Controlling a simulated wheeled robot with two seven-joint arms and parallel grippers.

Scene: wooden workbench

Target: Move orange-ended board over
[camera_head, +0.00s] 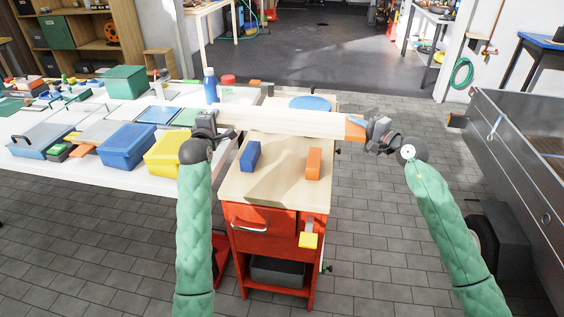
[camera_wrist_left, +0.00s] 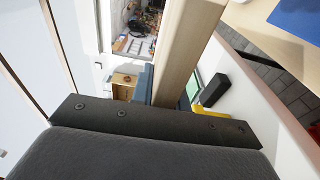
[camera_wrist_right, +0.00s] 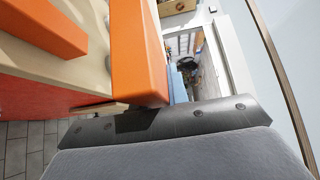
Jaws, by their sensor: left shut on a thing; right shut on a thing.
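The long pale wooden board (camera_head: 285,121) has an orange end (camera_head: 356,127) at the right. It lies crosswise over the workbench top (camera_head: 270,189) and appears held above it, roughly level. My left gripper (camera_head: 212,124) is shut on the plain left end. The board runs away from the jaws in the left wrist view (camera_wrist_left: 187,50). My right gripper (camera_head: 372,133) is shut on the orange end, which fills the middle of the right wrist view (camera_wrist_right: 140,58). The fingertips are mostly hidden in both wrist views.
A blue block (camera_head: 250,156) and an orange block (camera_head: 313,163) stand on the workbench in front of the board. A white table (camera_head: 110,173) with a blue bin (camera_head: 127,147) and a yellow bin (camera_head: 164,155) adjoins at left.

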